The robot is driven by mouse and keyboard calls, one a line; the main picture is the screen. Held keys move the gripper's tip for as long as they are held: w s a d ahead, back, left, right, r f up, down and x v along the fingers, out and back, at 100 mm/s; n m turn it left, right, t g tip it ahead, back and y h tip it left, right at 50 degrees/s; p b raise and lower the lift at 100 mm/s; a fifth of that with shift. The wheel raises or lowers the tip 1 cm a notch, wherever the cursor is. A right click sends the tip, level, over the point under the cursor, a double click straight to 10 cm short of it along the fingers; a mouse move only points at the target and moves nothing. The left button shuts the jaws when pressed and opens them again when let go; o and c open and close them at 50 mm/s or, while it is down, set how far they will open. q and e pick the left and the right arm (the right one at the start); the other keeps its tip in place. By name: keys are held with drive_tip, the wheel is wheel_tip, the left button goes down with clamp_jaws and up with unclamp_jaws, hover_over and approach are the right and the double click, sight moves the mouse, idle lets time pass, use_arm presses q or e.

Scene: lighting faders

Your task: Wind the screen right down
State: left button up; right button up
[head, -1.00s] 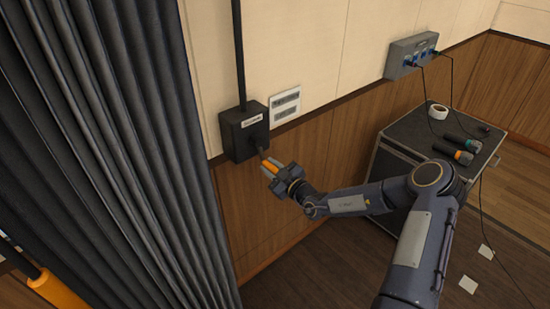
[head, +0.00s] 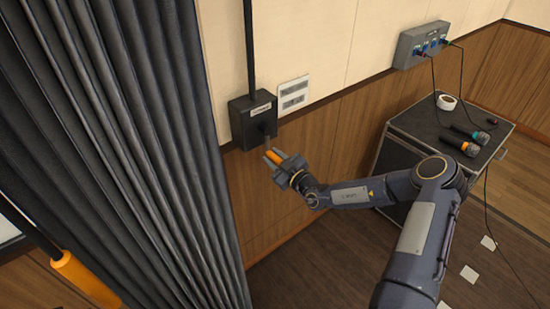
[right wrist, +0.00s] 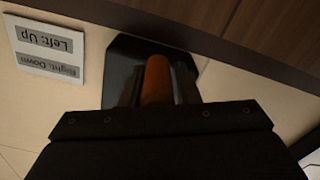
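The black winder box (head: 253,121) is mounted on the wall just right of the grey curtain, with a pale label on its front. A short dark crank comes out low on the box and ends in an orange handle (head: 273,156). My right gripper (head: 273,157) has its fingers on either side of this handle. In the right wrist view the orange handle (right wrist: 157,80) sits snugly between both dark fingers, which look closed on it. A wall sign (right wrist: 47,52) there reads "Left: Up" and "Right: Down", upside down. My left gripper is out of view. I cannot identify the screen.
The pleated grey curtain (head: 120,150) hangs close on the left. An orange grip (head: 80,275) on a dark rod is at lower left. A black case (head: 440,135) at right carries microphones and white tape. A grey socket box (head: 423,45) is on the wall.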

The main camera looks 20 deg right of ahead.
drive_tip(key=o, duration=0.3)
drive_tip(key=shift+a, duration=0.1)
drive_tip(key=shift+d, duration=0.2)
drive_tip(key=b+v, duration=0.1)
drive_tip(key=v, duration=0.6)
drive_tip(key=shift+s, duration=0.35)
